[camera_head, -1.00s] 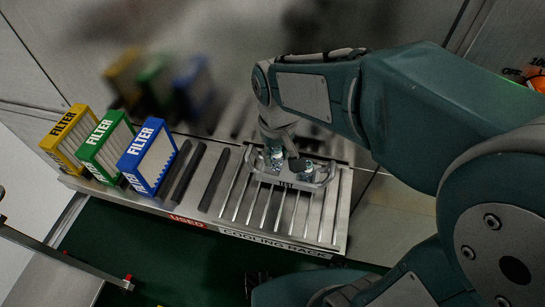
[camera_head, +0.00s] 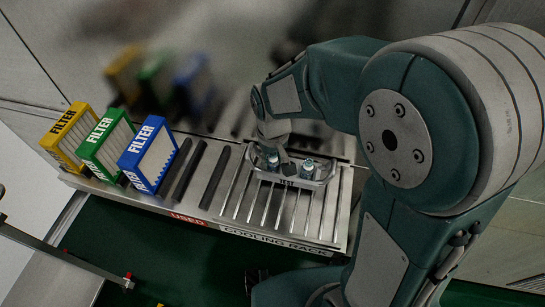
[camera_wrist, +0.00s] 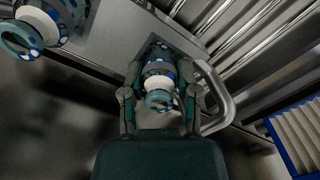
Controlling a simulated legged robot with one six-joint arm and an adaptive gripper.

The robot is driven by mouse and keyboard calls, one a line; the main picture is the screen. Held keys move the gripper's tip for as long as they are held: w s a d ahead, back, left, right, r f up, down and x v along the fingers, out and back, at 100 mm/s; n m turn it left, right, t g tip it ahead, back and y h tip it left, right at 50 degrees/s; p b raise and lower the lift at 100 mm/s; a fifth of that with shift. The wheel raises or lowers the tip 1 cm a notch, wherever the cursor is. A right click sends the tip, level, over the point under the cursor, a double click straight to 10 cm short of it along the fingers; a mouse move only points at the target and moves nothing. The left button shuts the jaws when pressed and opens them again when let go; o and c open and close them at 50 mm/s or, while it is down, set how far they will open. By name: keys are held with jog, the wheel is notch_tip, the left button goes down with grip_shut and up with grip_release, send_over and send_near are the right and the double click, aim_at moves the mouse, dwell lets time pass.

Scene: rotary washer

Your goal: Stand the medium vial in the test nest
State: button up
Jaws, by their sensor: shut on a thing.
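The test nest (camera_head: 322,182) is a grey metal tray with a raised handle, lying on the cooling rack. My gripper (camera_head: 274,160) points down at the nest's left part. In the wrist view my gripper (camera_wrist: 160,92) has its fingers on both sides of the medium vial (camera_wrist: 159,82), which has a pale neck and teal cap. This vial looks upright at the nest; my fingers hide its base, so I cannot tell if it is fully seated. A second vial (camera_head: 308,166) stands in the nest to the right; it also shows in the wrist view (camera_wrist: 38,28).
Yellow (camera_head: 67,136), green (camera_head: 105,143) and blue (camera_head: 147,155) filters stand left on the rack, beside dark empty slots. Bare slats of the cooling rack (camera_head: 262,205) lie in front of the nest. A metal wall rises behind.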

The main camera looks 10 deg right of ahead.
jog(key=o, duration=1)
jog(key=shift+c, duration=0.2)
jog(key=shift+r, duration=0.1)
notch_tip(320, 180, up, 12)
jog(key=shift+r, duration=0.1)
jog(key=s+d+r+m+t, duration=0.3)
jog(key=s+d+r+t, duration=0.1)
jog(key=s+d, duration=0.6)
jog(key=s+t, duration=0.1)
jog(key=s, duration=0.1)
jog(key=shift+s+d+m+t, duration=0.3)
jog(key=shift+s+d, duration=0.05)
jog(key=shift+d, duration=0.05)
